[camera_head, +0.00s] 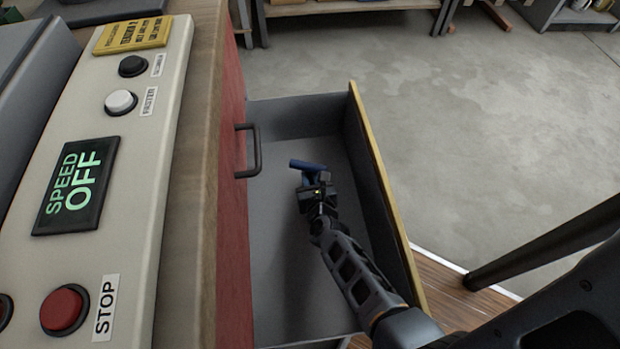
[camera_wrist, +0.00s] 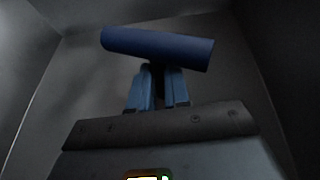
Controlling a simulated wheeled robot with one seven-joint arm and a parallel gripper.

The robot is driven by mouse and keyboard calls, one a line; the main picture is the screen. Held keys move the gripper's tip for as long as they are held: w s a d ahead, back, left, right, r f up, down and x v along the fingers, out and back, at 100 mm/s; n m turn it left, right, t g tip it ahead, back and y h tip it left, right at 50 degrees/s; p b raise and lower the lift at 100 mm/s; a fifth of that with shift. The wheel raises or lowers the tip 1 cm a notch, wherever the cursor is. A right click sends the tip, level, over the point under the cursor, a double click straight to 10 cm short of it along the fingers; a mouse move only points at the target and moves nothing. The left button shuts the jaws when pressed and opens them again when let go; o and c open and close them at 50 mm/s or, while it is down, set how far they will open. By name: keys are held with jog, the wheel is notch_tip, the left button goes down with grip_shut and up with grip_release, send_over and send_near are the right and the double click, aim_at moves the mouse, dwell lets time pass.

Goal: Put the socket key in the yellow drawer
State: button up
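The socket key (camera_head: 308,165) shows as a blue cylindrical handle inside the open drawer's outline. In the wrist view the blue handle (camera_wrist: 158,47) lies crosswise just beyond my fingertips. My gripper (camera_head: 313,182) reaches into the drawer from the lower right. In the wrist view my gripper's fingers (camera_wrist: 158,90) are close together around a dark, narrow part below the handle. The rest of the key is hidden. The yellow drawer (camera_head: 380,185) is pulled out, with a yellow front edge and a grey interior. I cannot tell whether the key touches its floor.
A red cabinet face with a dark handle (camera_head: 250,150) stands left of the open drawer. A control panel (camera_head: 130,190) with a "SPEED OFF" display and a red STOP button (camera_head: 64,308) lies on the bench at left. Concrete floor (camera_head: 480,130) beyond the drawer is clear.

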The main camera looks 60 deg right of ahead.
jog(key=o, duration=0.4)
jog(key=shift+o, duration=0.2)
jog(key=shift+r+p, duration=0.2)
jog(key=shift+p, duration=0.1)
jog(key=p+v, duration=0.2)
jog(key=v, duration=1)
